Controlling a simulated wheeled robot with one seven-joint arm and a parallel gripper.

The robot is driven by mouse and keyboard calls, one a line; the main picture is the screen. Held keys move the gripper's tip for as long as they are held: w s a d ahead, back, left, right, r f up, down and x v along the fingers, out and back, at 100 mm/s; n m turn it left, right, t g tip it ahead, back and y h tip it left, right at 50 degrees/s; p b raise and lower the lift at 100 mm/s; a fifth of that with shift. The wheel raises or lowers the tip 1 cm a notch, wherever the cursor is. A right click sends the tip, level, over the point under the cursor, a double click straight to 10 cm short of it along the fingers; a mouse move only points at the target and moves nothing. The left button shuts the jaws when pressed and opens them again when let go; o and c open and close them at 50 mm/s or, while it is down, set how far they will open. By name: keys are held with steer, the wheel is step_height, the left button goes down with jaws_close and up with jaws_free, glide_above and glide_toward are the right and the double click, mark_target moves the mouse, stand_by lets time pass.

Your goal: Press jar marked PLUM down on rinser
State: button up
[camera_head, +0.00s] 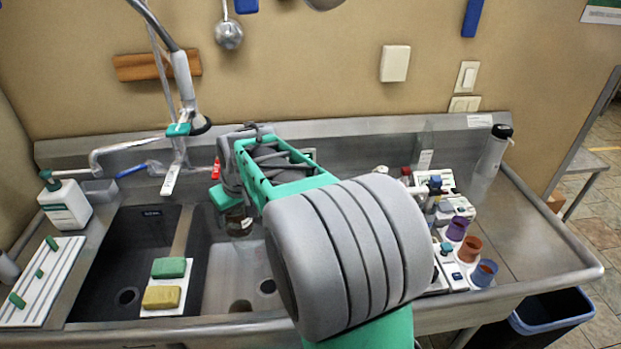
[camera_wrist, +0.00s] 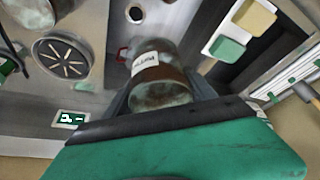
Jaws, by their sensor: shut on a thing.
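A small brown glass jar (camera_wrist: 158,85) with a white label sits between the dark fingers of my gripper (camera_wrist: 163,98) in the wrist view. The label's lettering is small and tilted; it seems to read PLUM. The jar (camera_head: 239,224) also shows in the head view, below my gripper (camera_head: 238,208), held over the right sink basin and clear of its floor. My gripper is shut on it. The rinser, a round grey disc with star-like slots (camera_wrist: 62,60), lies left of the jar in the wrist view, apart from it. My arm hides the rinser in the head view.
Two sponges, green (camera_head: 169,267) and yellow (camera_head: 161,297), lie on a white board between the basins. A faucet (camera_head: 182,80) hangs at the back left. A soap bottle (camera_head: 66,205) stands left.

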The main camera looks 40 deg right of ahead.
steer(key=w+d+f, duration=0.1)
steer(key=d+f, duration=0.1)
steer(key=d, duration=1.1)
steer(key=d+f, duration=0.3)
steer(key=d, duration=0.9)
steer(key=shift+w+f+b, duration=0.15)
steer(key=shift+f+b, duration=0.9)
steer(key=shift+f, duration=1.5)
steer(key=shift+f+b, duration=1.1)
steer(key=shift+f, duration=0.1)
steer(key=shift+r, duration=0.1)
step_height(320, 180, up, 8)
steer(key=p, duration=0.4)
steer(key=shift+d, duration=0.1)
